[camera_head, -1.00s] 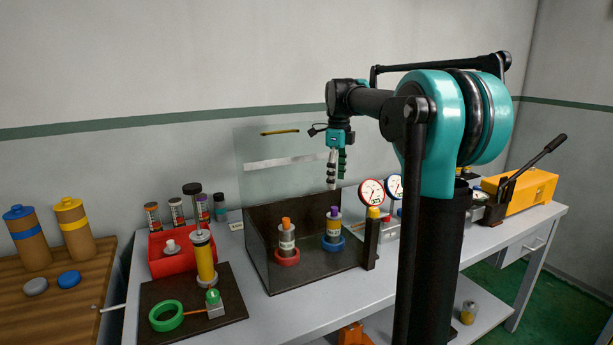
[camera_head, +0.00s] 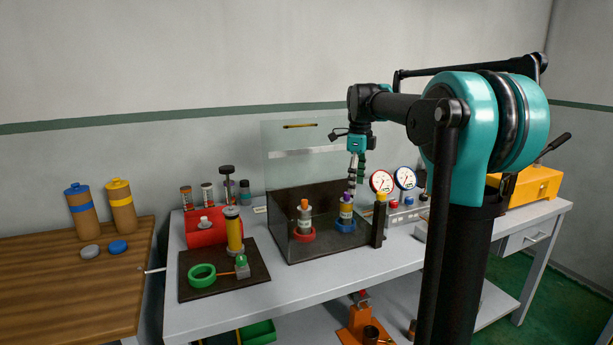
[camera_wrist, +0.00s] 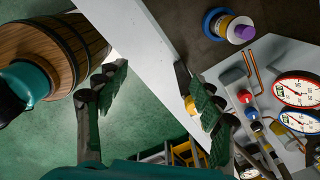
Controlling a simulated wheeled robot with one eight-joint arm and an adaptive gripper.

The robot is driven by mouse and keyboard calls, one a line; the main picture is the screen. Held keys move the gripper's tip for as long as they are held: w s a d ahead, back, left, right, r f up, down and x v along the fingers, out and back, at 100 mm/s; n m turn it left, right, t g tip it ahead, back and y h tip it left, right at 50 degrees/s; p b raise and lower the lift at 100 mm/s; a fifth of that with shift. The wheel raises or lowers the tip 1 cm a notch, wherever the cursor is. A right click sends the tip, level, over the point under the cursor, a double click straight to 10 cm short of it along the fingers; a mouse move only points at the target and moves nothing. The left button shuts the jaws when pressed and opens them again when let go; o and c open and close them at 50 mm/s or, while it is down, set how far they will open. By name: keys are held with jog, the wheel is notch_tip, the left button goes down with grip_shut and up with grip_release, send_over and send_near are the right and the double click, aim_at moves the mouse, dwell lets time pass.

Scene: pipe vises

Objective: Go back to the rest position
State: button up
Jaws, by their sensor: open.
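My gripper (camera_head: 357,172) hangs from the raised arm above the bench, over the right part of the dark open-topped box with clear panels. It points down and holds nothing. In the wrist view my gripper (camera_wrist: 158,92) shows two green-padded fingers spread wide apart, with the bench edge and floor below the gap. In the head view a purple-capped cylinder (camera_head: 346,208) stands in a blue ring (camera_head: 345,227) below my gripper. An orange-capped cylinder (camera_head: 304,217) stands in a red ring (camera_head: 304,235) to its left.
Two gauges (camera_head: 393,180) stand right of the box (camera_head: 283,215). A red tray (camera_head: 204,233) and a dark mat with a green ring (camera_head: 202,275) lie left. A yellow machine (camera_head: 532,185) is at the far right. A wooden barrel (camera_wrist: 45,55) stands on the floor. Open air surrounds my gripper.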

jog(key=s+d+f+n+t, duration=0.2)
jog(key=s+f+n, duration=0.9)
jog(key=s+f, duration=0.2)
jog(key=s+d+f+n+t, duration=0.2)
jog(key=s+f+n, duration=1)
jog(key=s+f, duration=0.2)
jog(key=shift+s+f, duration=0.3)
jog(key=shift+f, duration=0.5)
jog(key=shift+a, duration=0.1)
jog(key=shift+c, duration=0.6)
